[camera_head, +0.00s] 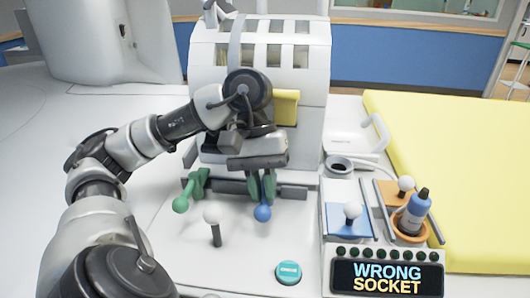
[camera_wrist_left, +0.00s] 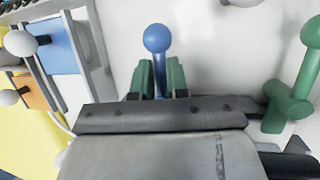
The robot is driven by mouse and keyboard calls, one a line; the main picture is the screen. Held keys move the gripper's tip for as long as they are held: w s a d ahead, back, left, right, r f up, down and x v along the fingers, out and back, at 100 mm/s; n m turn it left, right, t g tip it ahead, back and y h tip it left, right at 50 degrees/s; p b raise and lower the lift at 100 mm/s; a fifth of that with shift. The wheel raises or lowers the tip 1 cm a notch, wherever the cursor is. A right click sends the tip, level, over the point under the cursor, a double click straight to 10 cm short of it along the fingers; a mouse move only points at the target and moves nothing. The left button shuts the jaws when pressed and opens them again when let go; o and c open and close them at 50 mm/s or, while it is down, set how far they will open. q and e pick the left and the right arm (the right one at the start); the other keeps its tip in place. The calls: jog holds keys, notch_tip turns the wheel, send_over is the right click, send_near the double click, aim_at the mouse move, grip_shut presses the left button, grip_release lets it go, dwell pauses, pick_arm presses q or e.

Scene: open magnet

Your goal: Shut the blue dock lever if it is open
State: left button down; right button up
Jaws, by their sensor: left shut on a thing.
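The blue dock lever (camera_head: 262,213) has a round blue knob and points toward the front of the white machine. In the left wrist view its knob (camera_wrist_left: 157,38) and shaft show in front of my gripper. My left gripper (camera_head: 262,187) is shut on the lever's shaft just behind the knob; its green-padded fingers (camera_wrist_left: 159,78) lie on both sides of the shaft. The lever's hinge is hidden behind the gripper. My right gripper is in neither view.
A green lever (camera_head: 181,203) is to the left on the same dock bar. A white-knobbed stick (camera_head: 213,216) stands nearby. A teal button (camera_head: 288,272) is in front.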

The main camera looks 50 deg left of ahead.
pick_arm(q)
jog(key=shift+s+d+f, duration=0.1)
jog(key=shift+s+f, duration=0.05)
jog(key=shift+f, duration=0.15)
jog(key=c, duration=1.1)
grip_release()
jog(key=shift+r, duration=0.15)
jog(key=shift+r, duration=0.1)
jog(key=shift+r, duration=0.3)
jog(key=shift+p+v, duration=2.45)
jog(key=shift+v, duration=2.6)
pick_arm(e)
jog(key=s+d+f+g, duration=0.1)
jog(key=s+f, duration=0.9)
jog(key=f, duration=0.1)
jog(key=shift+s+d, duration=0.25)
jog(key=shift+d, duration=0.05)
